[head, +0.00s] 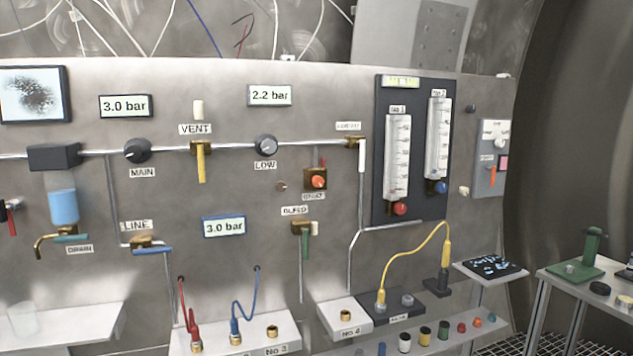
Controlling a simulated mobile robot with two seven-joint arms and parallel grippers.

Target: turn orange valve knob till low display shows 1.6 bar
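The orange valve knob (317,181) sits on a small brass body on the steel panel, right of centre. The label under it is too blurred to read. The low display (270,95) reads 2.2 bar and stands above the grey LOW knob (265,145). Another display (124,106) above the black MAIN knob (137,151) reads 3.0 bar. A blue-framed display (224,227) lower down also reads 3.0 bar. Neither of my grippers shows in the head view.
Close to the orange knob are a brass valve with a green BLEED lever (304,242) and the yellow VENT lever (201,163). Two flow tubes (398,157) stand to its right. Low shelves with hose sockets (272,331) jut out below. A side table (565,275) stands at right.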

